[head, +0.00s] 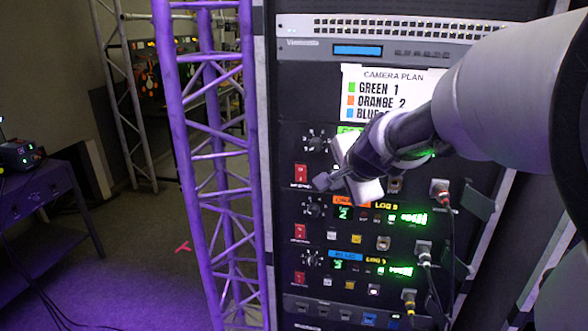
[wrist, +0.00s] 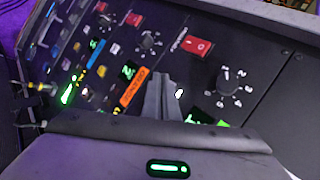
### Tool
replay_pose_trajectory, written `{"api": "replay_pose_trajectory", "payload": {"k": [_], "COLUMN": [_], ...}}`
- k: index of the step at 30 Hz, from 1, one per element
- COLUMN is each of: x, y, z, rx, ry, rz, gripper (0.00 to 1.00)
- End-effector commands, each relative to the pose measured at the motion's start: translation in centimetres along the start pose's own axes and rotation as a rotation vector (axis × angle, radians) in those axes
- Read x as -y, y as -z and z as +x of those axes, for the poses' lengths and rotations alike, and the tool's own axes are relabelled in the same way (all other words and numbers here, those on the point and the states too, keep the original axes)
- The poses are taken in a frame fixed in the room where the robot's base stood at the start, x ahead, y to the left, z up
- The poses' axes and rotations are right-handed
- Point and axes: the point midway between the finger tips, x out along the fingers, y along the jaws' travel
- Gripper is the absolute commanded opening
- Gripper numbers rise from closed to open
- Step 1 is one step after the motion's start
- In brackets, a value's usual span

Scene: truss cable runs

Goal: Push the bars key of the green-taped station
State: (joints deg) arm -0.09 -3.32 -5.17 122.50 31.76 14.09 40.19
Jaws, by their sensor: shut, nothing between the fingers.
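The green-taped station is the top one of three in the rack, with its green tape (head: 350,129) partly hidden by my gripper in the head view. The wrist view shows its red switch (wrist: 197,47), numbered dial (wrist: 232,85) and part of its green tape (wrist: 222,124). My gripper (head: 324,182) is shut and empty, in front of this station's lower left part. In the wrist view the shut fingers (wrist: 164,78) cover part of the key row. A small white lit spot (wrist: 179,93) shows beside them. I cannot read which key is bars, nor tell whether the fingers touch anything.
The orange-taped station (head: 345,201) and blue-taped station (head: 343,255) sit below. Cables hang from connectors (head: 440,190) at the right. A camera plan sign (head: 372,90) is above. A purple-lit truss (head: 212,150) stands close left of the rack.

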Motion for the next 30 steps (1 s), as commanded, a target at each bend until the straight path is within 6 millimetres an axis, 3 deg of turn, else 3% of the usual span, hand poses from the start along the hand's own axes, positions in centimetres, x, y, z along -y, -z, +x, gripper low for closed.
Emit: {"api": "replay_pose_trajectory", "payload": {"k": [7,22,30], "x": [-0.1,-2.5,-3.1], "y": [-0.2,-2.6,-3.1], "z": [-0.2,-3.7,-4.2], "rx": [0.001,0.0,0.001], "ry": [0.0,0.0,0.0], "rz": [0.0,-0.001,-0.001], "gripper": [0.0,0.0,0.0]}}
